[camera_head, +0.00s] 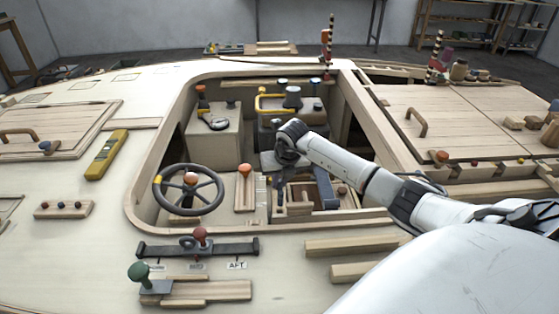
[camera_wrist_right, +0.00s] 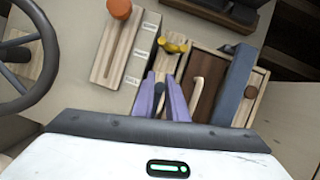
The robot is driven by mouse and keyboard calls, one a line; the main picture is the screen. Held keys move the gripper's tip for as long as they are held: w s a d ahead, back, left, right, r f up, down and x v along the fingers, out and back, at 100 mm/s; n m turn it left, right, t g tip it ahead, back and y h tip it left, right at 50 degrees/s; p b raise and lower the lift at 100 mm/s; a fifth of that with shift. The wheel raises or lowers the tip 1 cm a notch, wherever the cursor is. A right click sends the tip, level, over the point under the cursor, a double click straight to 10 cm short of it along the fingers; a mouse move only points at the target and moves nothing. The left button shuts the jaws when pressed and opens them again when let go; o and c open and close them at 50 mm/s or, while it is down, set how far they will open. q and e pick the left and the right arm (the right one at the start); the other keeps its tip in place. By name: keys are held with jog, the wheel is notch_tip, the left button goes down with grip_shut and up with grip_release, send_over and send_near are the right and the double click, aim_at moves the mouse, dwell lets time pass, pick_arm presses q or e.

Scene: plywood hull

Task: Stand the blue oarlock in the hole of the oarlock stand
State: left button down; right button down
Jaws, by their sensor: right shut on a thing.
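My right gripper (camera_head: 276,187) reaches down into the cockpit well, and its two purplish fingers (camera_wrist_right: 163,98) show in the right wrist view. They are shut on a small dark-blue piece (camera_wrist_right: 159,90), which fits the blue oarlock. Most of that piece is hidden between the fingers, so its shape and tilt cannot be told. A yellow two-lobed piece (camera_wrist_right: 173,46) shows just beyond the fingertips. I cannot pick out the oarlock stand or its hole for certain. My left gripper is not in view.
A slotted wooden board with an orange knob (camera_head: 245,168) and a steering wheel (camera_head: 188,190) are left of the gripper. A slate-blue bar (camera_wrist_right: 237,84) and an open wooden box (camera_wrist_right: 208,82) are close on its right. The cockpit rim (camera_head: 352,112) surrounds the well.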

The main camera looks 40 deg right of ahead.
jog(key=shift+f+b, duration=0.5)
jog(key=shift+f, duration=0.3)
jog(key=shift+f+b, duration=0.5)
jog(key=shift+f, duration=0.1)
jog(key=shift+f+b, duration=0.6)
jog(key=shift+f, duration=0.25)
jog(key=shift+f+b, duration=0.65)
jog(key=shift+f, duration=0.1)
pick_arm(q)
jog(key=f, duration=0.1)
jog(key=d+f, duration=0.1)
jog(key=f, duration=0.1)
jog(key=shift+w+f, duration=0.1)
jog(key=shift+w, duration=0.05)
pick_arm(e)
jog(key=shift+f, duration=0.2)
jog(key=c, duration=1.7)
grip_release()
